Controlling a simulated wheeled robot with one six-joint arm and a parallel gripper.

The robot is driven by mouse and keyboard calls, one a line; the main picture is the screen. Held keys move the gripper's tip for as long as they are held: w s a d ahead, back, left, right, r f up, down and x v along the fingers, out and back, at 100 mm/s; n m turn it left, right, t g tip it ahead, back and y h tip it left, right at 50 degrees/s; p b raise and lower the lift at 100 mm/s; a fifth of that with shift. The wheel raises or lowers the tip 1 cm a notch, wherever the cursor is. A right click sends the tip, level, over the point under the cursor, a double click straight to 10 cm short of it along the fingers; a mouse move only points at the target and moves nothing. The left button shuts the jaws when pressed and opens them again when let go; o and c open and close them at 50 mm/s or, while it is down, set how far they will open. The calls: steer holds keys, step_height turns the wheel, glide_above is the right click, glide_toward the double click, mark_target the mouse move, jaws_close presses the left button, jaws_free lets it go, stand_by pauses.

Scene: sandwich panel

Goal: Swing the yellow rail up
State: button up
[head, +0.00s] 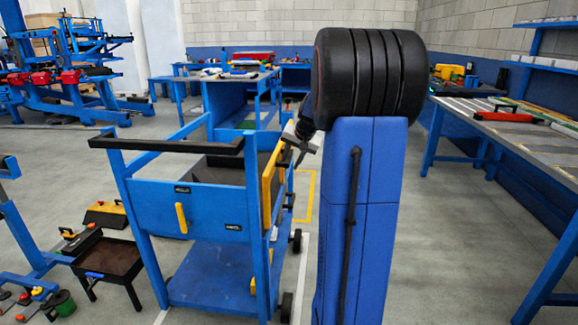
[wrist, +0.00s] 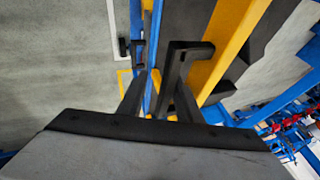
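The yellow rail (head: 268,190) is a flat yellow bar on the right side of the blue trolley (head: 215,205). In the wrist view the yellow rail (wrist: 233,45) runs diagonally, with a black bracket-shaped handle (wrist: 177,68) beside it. My gripper (head: 301,140) is at the trolley's right side, close to the rail's upper end. In the wrist view my gripper (wrist: 157,95) has its two dark fingers apart, with the handle's lower part seen near and between them. I cannot tell whether they touch it. My arm hides part of the area right of the trolley.
A black bar (head: 165,143) tops the trolley's near edge. A small yellow handle (head: 181,217) is on its front panel. A black tray stand (head: 110,258) is at the left. A long workbench (head: 510,135) stands at the right. The floor between my arm and that bench is clear.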

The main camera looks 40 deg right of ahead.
steer(key=v, duration=1.4)
steer(key=shift+r, duration=0.25)
steer(key=shift+s+a, duration=0.1)
steer(key=shift+s, duration=0.05)
